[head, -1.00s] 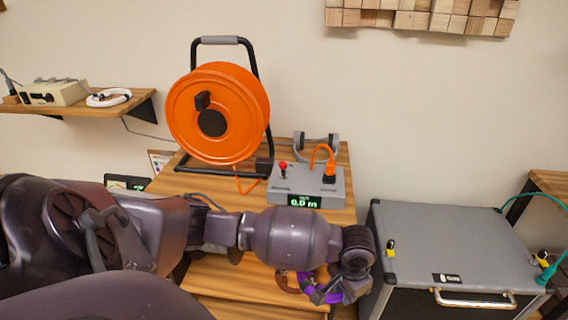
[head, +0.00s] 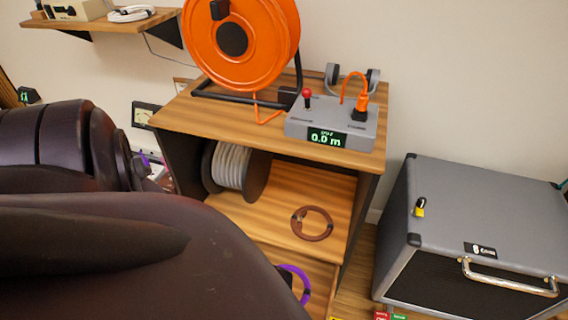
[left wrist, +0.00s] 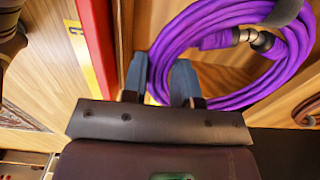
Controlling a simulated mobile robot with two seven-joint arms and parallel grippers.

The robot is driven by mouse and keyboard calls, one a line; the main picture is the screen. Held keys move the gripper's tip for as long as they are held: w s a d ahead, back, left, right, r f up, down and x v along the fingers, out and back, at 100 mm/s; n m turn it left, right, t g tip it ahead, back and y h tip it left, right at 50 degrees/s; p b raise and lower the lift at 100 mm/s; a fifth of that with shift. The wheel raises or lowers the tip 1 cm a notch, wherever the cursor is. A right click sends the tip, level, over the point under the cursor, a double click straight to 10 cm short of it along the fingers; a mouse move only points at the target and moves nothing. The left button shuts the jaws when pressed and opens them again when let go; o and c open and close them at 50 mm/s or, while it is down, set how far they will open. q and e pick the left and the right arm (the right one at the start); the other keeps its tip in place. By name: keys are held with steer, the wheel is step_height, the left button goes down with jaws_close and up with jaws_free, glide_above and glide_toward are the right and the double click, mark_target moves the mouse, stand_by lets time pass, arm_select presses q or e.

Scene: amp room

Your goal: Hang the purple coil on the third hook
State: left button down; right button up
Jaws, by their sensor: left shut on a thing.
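The purple coil (left wrist: 215,22) fills the upper right of the left wrist view, with a dark band and a metal-tipped connector on it. My left gripper (left wrist: 160,78) is shut on the coil's left side, its blue-grey fingers on either side of the cable. In the head view only part of the purple coil (head: 301,284) shows, low beside my arm, which hides the rest of it and most of the gripper. No hook can be made out in either view. My right gripper is out of view.
A wooden cabinet holds a cable drum (head: 233,168) and a brown ring (head: 312,224) on its shelf. An orange reel (head: 240,40) and a grey meter box (head: 335,125) stand on top. A grey amplifier (head: 480,205) stands at right, with floor between.

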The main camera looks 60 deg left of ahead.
arm_select(q)
steer(key=shift+w, duration=0.1)
steer(key=shift+f, duration=0.15)
steer(key=f, duration=0.1)
steer(key=f+b, duration=0.1)
steer(key=f, duration=0.1)
steer(key=shift+s, duration=0.35)
step_height(320, 180, down, 12)
steer(key=b, duration=0.6)
steer(key=shift+r, duration=0.1)
steer(key=shift+w+f+b, duration=0.2)
steer(key=shift+f+b, duration=0.2)
steer(key=f+b, duration=0.1)
steer(key=f, duration=0.1)
steer(key=shift+s+f+b, duration=0.2)
steer(key=shift+f+b, duration=0.15)
steer(key=shift+f, duration=0.05)
steer(key=shift+w+f+b, duration=0.15)
steer(key=shift+f+b, duration=0.15)
steer(key=shift+f, duration=0.2)
steer(key=shift+w, duration=0.15)
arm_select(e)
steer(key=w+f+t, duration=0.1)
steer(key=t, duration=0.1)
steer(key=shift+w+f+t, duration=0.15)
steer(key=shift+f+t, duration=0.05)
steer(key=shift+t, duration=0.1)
